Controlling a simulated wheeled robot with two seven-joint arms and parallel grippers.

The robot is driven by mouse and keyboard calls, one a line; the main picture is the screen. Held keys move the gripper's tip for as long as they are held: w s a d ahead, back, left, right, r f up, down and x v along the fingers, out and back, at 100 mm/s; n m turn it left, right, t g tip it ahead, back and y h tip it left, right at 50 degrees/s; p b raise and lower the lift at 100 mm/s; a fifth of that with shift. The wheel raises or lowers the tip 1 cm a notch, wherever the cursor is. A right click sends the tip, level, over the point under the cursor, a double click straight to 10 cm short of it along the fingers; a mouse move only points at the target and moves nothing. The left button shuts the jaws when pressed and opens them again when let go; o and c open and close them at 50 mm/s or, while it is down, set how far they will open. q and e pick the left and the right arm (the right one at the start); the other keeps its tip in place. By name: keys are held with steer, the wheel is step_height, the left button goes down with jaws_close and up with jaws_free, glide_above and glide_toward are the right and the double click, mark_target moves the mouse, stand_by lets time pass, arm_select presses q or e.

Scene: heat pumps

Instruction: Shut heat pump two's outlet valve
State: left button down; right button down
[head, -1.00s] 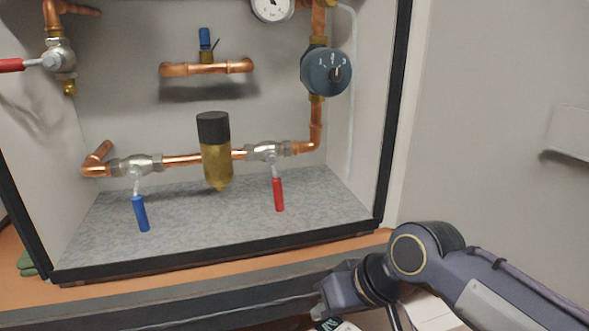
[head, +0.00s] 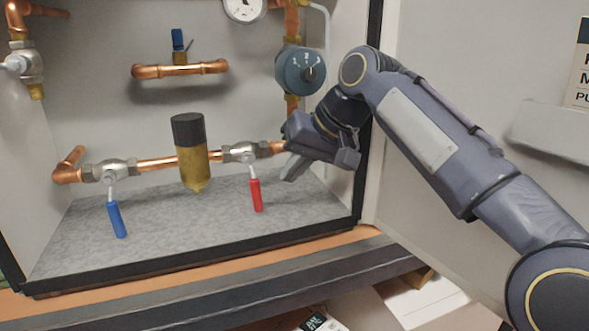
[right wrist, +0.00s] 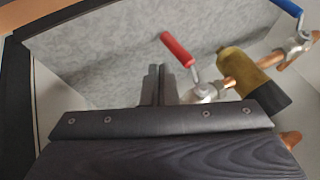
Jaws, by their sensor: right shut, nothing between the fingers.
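The lower pipe run in the cabinet carries two lever valves. The right one (head: 240,152) has a red handle (head: 256,195), and the left one (head: 109,170) has a blue handle (head: 117,219). Both handles hang down, across the pipe. No label shows which is heat pump two's outlet valve. My right gripper (head: 289,171) is inside the cabinet, just right of the red handle, shut and empty. In the right wrist view the shut fingers (right wrist: 158,85) are apart from the red handle (right wrist: 177,49); the blue handle (right wrist: 287,7) is farther right. My left gripper is not in view.
A brass filter with a black cap (head: 191,155) sits between the two valves. A grey dial (head: 300,70) is above my right gripper. Another valve (head: 25,65) is at upper left. The grey cabinet floor (head: 180,217) is clear.

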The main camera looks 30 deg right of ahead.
mark_target(254, 184)
steer(key=x, duration=0.7)
steer(key=shift+r, duration=0.1)
steer(key=shift+w+a+f, duration=0.1)
steer(key=shift+a+f, duration=0.1)
steer(key=shift+a, duration=0.4)
